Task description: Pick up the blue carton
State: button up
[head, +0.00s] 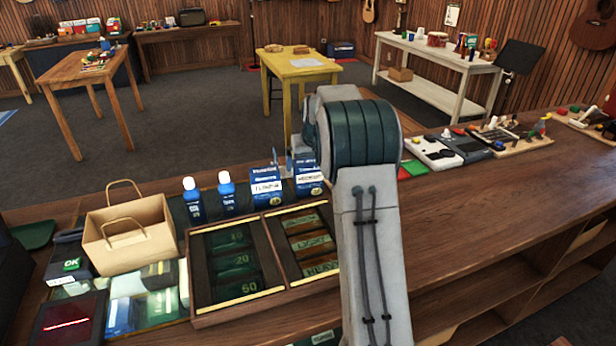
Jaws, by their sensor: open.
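Two blue-and-white cartons stand upright side by side on the wooden counter behind the compartment tray. The left carton (267,187) shows its printed front. The right carton (307,178) stands right next to it, close to my arm, which partly covers its right side. My arm rises from the bottom of the head view and bends over at a large green-banded joint just right of the cartons.
Two blue bottles with white caps (227,192) stand left of the cartons. A paper bag (127,232) stands further left. The wooden tray (240,308) with compartments lies in front. The counter (480,215) right of my arm has a clear stretch.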

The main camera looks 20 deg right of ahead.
aim_at(308, 178)
jog(key=shift+p+x, duration=0.55)
jog(key=shift+x, duration=1.45)
jog(key=shift+w+r, duration=0.1)
jog(key=c, duration=1.1)
jog(key=shift+r, duration=0.1)
